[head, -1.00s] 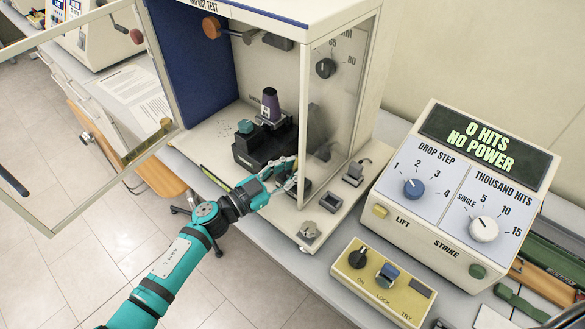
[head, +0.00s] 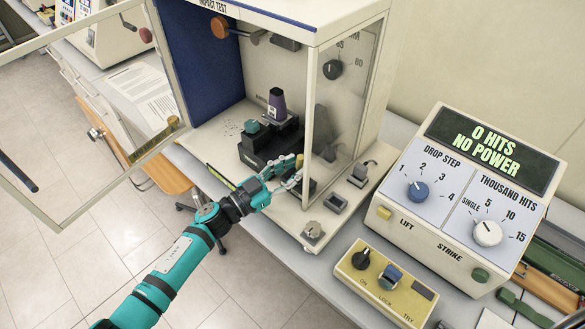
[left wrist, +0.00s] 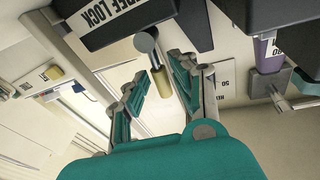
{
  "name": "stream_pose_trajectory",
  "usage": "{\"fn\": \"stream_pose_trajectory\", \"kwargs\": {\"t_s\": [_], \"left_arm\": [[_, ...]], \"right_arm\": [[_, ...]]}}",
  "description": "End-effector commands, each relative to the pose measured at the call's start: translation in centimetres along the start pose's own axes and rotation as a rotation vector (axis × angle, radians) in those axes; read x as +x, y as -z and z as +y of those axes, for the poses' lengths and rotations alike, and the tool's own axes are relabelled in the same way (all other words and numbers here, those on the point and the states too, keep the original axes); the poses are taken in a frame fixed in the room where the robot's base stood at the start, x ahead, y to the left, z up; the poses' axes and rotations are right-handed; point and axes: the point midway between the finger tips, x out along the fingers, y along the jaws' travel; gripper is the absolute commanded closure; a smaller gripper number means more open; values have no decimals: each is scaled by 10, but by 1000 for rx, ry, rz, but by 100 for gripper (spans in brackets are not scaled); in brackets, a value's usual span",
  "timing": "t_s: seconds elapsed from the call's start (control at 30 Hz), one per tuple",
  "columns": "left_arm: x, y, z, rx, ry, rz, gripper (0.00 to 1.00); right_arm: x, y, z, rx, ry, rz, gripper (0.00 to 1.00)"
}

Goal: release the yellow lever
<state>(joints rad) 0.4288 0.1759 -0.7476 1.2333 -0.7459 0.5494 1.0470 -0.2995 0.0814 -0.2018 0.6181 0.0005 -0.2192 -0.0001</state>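The yellow lever (left wrist: 161,86) is a short yellow cylinder on a metal stem with a round end, under a black block labelled with the word LOCK (left wrist: 105,20). In the head view its yellow end (head: 299,161) shows just by my left fingertips, at the front of the black base inside the tester. My left gripper (head: 290,176) reaches in from the left through the open front. In the left wrist view its two fingers (left wrist: 157,68) are spread, with the lever between them and visible gaps on both sides. My right gripper is not in view.
The tester's glazed door (head: 172,122) stands open at the left. A clear side panel (head: 338,125) and post (head: 306,130) are close right of my left gripper. A purple part (head: 277,105) stands on the black base (head: 262,150). The control box (head: 400,230) is farther right.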

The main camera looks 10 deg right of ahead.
Motion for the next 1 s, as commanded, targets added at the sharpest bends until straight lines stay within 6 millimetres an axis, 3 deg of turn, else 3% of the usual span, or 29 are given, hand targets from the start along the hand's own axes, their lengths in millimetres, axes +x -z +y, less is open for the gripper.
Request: {"fn": "stream_pose_trajectory", "kwargs": {"t_s": [0.5,0.7,1.0], "left_arm": [[-98,-1,0,1,1,-4,73],[-114,-1,0,-1,0,-1,73],[-115,0,0,0,0,0,73]], "right_arm": [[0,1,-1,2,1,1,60],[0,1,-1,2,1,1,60],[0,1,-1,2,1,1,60]]}}
